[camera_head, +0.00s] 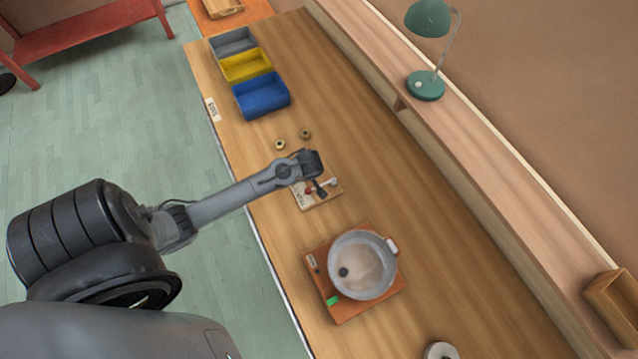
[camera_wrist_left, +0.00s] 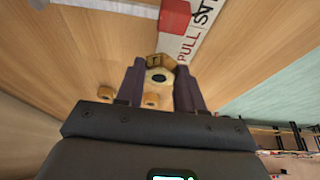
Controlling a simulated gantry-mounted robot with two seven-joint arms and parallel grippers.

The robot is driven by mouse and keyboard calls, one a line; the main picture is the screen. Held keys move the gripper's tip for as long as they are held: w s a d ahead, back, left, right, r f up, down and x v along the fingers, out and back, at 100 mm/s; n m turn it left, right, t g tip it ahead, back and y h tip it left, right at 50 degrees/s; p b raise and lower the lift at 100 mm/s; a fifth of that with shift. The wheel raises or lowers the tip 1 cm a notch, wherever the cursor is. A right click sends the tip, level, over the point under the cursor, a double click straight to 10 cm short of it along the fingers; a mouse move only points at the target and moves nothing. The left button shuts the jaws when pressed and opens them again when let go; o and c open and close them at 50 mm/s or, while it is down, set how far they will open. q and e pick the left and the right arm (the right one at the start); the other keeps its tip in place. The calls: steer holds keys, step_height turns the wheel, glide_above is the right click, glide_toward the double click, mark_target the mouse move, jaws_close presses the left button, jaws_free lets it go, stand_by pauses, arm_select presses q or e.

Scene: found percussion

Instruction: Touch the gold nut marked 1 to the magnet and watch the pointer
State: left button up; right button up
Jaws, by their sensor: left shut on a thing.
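My left gripper (camera_head: 322,188) is over a small wooden board (camera_head: 328,198) in the head view. In the left wrist view my left gripper (camera_wrist_left: 160,70) is shut on a gold hexagonal nut (camera_wrist_left: 158,61) with a dark hole and a mark on its top side; the digit is too small to read surely. A red block (camera_wrist_left: 173,16), which looks like the magnet, sits by a white strip (camera_wrist_left: 190,38) lettered "PULL". The nut and the red block appear apart. The board's pointer cannot be made out. My right gripper is in neither view.
Two more gold nuts (camera_head: 280,144) (camera_head: 305,133) lie on the bench beyond the board. Grey, yellow and blue bins (camera_head: 262,108) stand further off. A grey pan (camera_head: 361,292) on an orange-brown base is nearer. A green lamp (camera_head: 425,87) stands on the ledge.

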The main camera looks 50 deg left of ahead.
arm_select(q)
steer(key=shift+a, duration=0.15)
steer(key=shift+w+a+p, duration=0.2)
steer(key=shift+a+p, duration=0.15)
steer(key=shift+a, duration=0.85)
steer(key=shift+w+a, duration=0.2)
steer(key=shift+a, duration=0.95)
step_height(320, 180, up, 8)
steer(key=p, duration=0.9)
